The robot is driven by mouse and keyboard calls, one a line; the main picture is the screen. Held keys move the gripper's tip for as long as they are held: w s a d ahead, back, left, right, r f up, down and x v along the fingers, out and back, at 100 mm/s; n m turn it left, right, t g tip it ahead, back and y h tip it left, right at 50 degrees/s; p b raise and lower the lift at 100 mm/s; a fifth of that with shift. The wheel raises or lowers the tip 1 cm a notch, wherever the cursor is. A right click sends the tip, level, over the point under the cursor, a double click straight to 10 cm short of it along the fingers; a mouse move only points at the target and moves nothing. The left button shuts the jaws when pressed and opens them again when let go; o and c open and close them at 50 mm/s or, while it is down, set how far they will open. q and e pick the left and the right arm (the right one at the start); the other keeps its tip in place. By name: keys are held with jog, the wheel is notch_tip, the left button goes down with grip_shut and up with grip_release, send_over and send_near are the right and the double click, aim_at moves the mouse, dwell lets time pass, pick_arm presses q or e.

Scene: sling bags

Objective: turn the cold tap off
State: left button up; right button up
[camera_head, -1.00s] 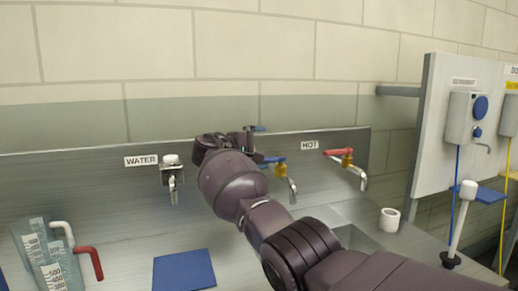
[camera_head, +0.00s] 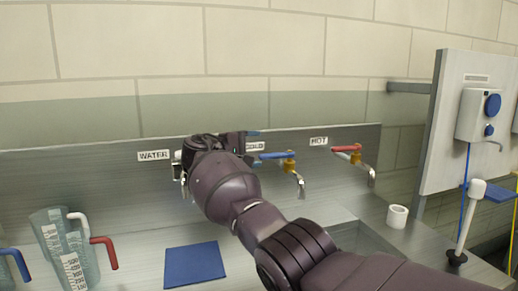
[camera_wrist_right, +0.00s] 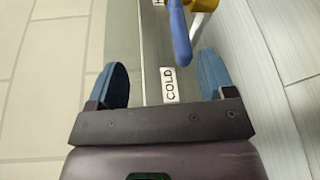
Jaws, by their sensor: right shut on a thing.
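The cold tap (camera_head: 299,180) is on the steel back panel, with a brass valve body and a blue lever (camera_head: 272,156) pointing left, roughly level. A COLD label (camera_head: 255,146) is behind it. My right gripper (camera_head: 242,138) is just left of the lever, partly hidden by its own wrist. The COLD label also shows there (camera_wrist_right: 169,84). My left gripper is not in view.
The hot tap (camera_head: 350,150) with a red lever is to the right. The WATER tap (camera_head: 178,160) is mostly hidden behind my right gripper. Measuring jugs (camera_head: 62,250), a blue mat (camera_head: 195,264) and a white cup (camera_head: 397,216) are on the counter.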

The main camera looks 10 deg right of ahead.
jog(key=a+r, duration=0.2)
jog(key=shift+s+r, duration=0.3)
jog(key=shift+s, duration=0.1)
jog(key=shift+c, duration=1.4)
jog(key=shift+s+a+f, duration=0.25)
jog(key=shift+s+a, duration=0.1)
jog(key=shift+a, duration=0.2)
jog(key=shift+s+a+f, duration=0.2)
jog(key=shift+s+a, duration=0.15)
jog(key=shift+a, duration=0.25)
jog(key=shift+s+a+f, duration=0.25)
jog(key=shift+s+a, duration=0.1)
jog(key=shift+a, duration=0.2)
jog(key=shift+f, duration=0.1)
